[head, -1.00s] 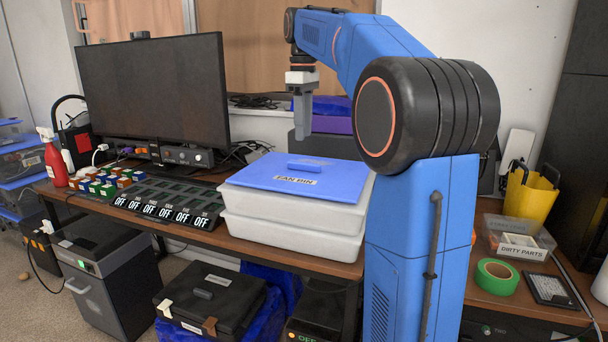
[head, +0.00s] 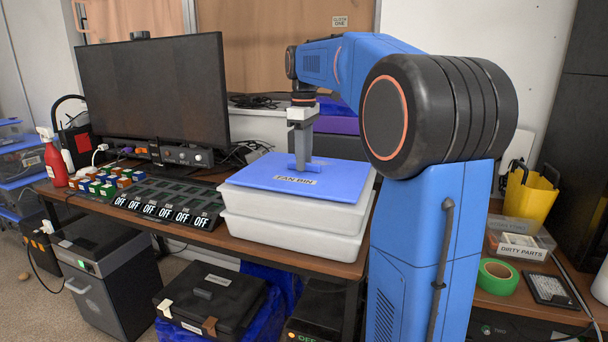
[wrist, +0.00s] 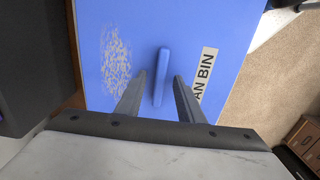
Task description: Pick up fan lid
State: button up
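The fan lid (head: 262,176) is a flat blue panel labelled "FAN BIN", lying on the white fan bin (head: 290,228). It also shows in the wrist view (wrist: 215,28). A raised blue handle (wrist: 161,76) stands up from the lid. My gripper (head: 302,168) points straight down over the lid at the handle. In the wrist view my gripper (wrist: 158,82) is open, with one finger on each side of the handle and a gap on both sides. The head view does not show clearly how low the fingertips are.
A black monitor (head: 152,95) stands behind to the left. A row of black slots marked OFF (head: 165,203) lies left of the bin. Purple and blue boxes (head: 338,125) are behind the bin. A yellow bucket (head: 530,192) stands at the right.

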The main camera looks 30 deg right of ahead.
grip_shut()
jog(key=shift+r, duration=0.15)
notch_tip(320, 180, up, 10)
dwell(0.5)
